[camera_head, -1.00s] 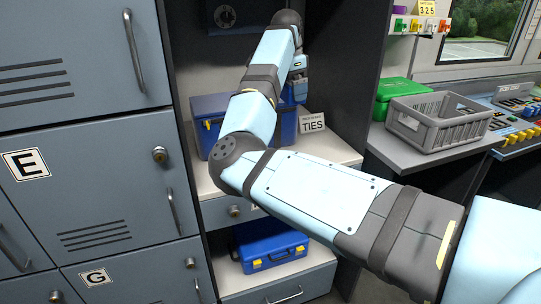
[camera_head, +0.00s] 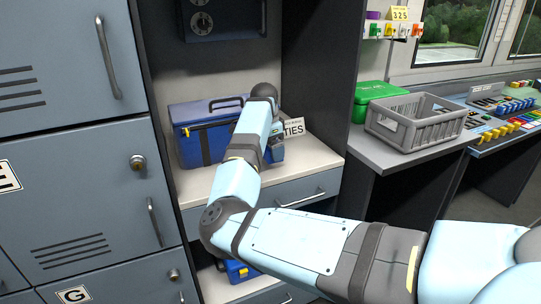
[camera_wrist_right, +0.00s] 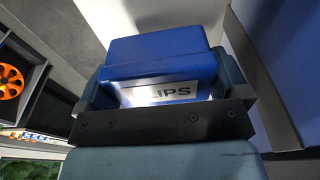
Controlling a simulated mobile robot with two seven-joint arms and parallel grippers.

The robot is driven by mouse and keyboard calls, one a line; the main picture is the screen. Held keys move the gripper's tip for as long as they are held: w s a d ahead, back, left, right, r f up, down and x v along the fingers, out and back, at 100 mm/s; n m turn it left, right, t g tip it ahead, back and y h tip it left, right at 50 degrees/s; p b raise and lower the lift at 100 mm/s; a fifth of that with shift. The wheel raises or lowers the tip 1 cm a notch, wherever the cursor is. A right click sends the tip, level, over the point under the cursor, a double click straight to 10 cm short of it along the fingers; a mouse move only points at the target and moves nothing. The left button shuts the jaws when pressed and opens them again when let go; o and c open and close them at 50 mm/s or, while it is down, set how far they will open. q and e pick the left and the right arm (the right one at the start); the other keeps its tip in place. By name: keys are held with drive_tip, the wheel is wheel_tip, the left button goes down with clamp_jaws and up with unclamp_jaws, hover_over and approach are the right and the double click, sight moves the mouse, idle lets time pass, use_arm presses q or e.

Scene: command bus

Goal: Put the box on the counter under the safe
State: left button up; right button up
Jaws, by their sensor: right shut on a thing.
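My right gripper (camera_head: 276,146) is low over the white counter (camera_head: 312,162), right of a large blue case and partly in front of the TIES sign. In the right wrist view it is shut on a small blue box (camera_wrist_right: 158,55) with a white label; the letters "LIPS" show, the rest is covered. In the head view the box is mostly hidden by my arm, and I cannot tell whether it touches the counter. The dark safe (camera_head: 222,18) is above the counter, cut by the top edge. My left gripper is not in view.
The large blue case (camera_head: 190,122) fills the counter's left part. The TIES sign (camera_head: 293,127) stands at its right. Another blue case (camera_head: 240,270) sits on the lower shelf. A grey crate (camera_head: 415,125) and a green box (camera_head: 375,97) stand on the desk at right.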

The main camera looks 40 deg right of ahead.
drive_tip(key=shift+f, duration=1.35)
drive_tip(key=shift+f, duration=0.1)
drive_tip(key=o, duration=0.6)
drive_tip(key=r, duration=0.4)
drive_tip(key=a+r, duration=0.1)
drive_tip(key=r, duration=0.3)
drive_tip(key=r+p, duration=0.1)
drive_tip(key=r, duration=0.3)
drive_tip(key=shift+w+a+r, duration=0.1)
drive_tip(key=shift+w+a, duration=0.05)
drive_tip(key=shift+a, duration=0.1)
